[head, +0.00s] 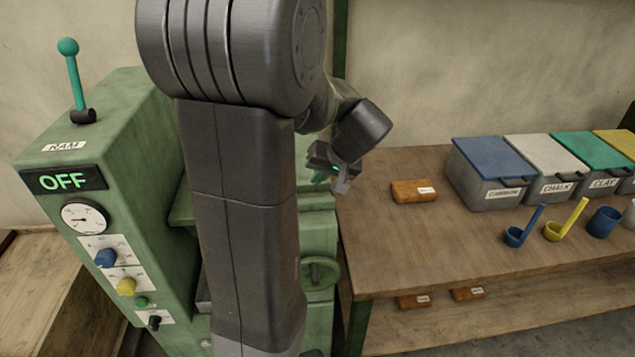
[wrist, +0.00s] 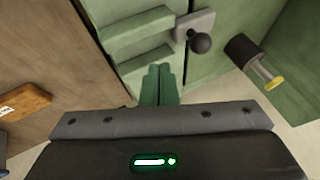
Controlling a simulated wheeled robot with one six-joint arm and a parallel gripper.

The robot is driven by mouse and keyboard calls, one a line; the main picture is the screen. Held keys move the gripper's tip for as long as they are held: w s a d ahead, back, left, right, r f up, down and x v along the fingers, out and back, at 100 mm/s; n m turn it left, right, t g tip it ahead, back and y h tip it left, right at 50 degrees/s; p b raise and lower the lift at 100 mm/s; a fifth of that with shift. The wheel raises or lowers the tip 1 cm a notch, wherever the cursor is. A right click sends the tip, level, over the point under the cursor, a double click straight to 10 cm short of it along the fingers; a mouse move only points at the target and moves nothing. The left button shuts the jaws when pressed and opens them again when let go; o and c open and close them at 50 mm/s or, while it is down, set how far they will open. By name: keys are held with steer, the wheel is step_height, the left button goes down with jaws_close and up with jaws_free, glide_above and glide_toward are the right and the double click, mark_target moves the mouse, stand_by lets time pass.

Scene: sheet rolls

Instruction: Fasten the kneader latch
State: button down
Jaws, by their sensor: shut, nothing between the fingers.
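In the wrist view, a grey plate (wrist: 186,24) with a black ball knob (wrist: 203,43) is on the green machine, by a seam between panels; it looks like the kneader latch. I cannot tell whether it is fastened. My gripper (wrist: 162,68) has its green fingers together and empty, to the left of and below the knob in that view, apart from it. In the head view my gripper (head: 322,180) is above the green machine (head: 318,235), near the bench's left end. My arm hides much of the machine and the latch there.
A wooden bench (head: 385,235) at right holds an orange-brown block (head: 413,191), lidded bins (head: 490,172) and scoops (head: 515,235). A green cabinet (head: 100,150) at left shows OFF, with a RAM lever (head: 73,75). A black cylinder (wrist: 240,50) with a yellow end sticks out near the knob.

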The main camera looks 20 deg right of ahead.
steer(key=v, duration=0.8)
steer(key=shift+a+r+b, duration=0.15)
steer(key=shift+a+b, duration=0.2)
steer(key=shift+b, duration=0.05)
steer(key=shift+w, duration=0.15)
